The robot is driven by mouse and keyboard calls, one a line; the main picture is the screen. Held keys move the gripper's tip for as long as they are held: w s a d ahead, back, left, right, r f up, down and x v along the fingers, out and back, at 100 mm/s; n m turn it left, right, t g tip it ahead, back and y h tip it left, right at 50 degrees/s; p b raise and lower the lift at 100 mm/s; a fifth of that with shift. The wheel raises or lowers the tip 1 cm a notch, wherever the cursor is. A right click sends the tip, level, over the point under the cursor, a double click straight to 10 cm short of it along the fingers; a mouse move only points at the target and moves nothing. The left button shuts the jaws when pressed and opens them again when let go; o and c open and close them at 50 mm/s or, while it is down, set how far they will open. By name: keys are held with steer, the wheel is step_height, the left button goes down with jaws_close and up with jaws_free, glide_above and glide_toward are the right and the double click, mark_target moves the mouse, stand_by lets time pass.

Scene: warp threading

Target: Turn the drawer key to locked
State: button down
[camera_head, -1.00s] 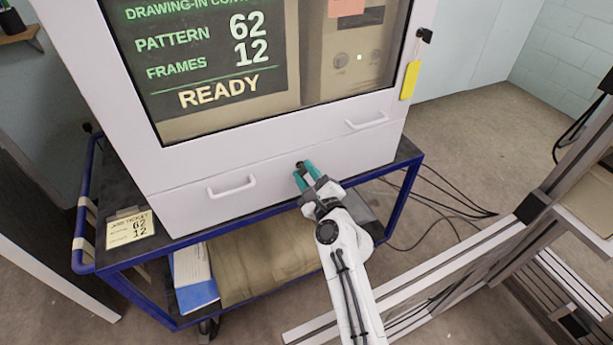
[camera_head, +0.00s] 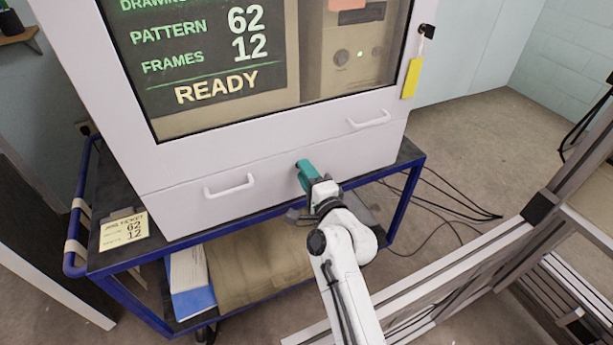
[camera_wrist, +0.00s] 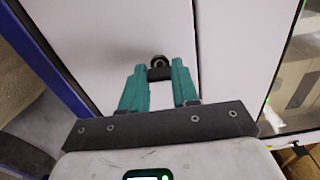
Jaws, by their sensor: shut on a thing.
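The drawer (camera_head: 270,185) is the white lower front of the cabinet, with two white bar handles, and it is closed. My gripper (camera_head: 302,166) reaches its front between the handles, and its teal fingers hide the key in the head view. In the wrist view, my gripper (camera_wrist: 159,76) is shut on the small black key (camera_wrist: 159,74), with one finger on each side. The round dark lock (camera_wrist: 158,61) shows just beyond the key. The drawer seam runs up and down in the wrist view, so my wrist is rolled. I see no lock markings.
The white cabinet with a lit "READY" screen (camera_head: 215,88) stands on a blue-framed cart (camera_head: 400,205). A job ticket (camera_head: 123,230) lies on the cart at left. A yellow tag (camera_head: 411,79) hangs at the cabinet's right edge. A metal frame (camera_head: 440,265) stands at right.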

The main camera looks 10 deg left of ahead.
steer(key=shift+n, duration=0.4)
steer(key=c, duration=0.8)
jaws_free()
steer(key=shift+c, duration=0.2)
steer(key=v, duration=1)
steer(key=shift+s+d+p, duration=0.25)
steer(key=shift+s+p, duration=0.1)
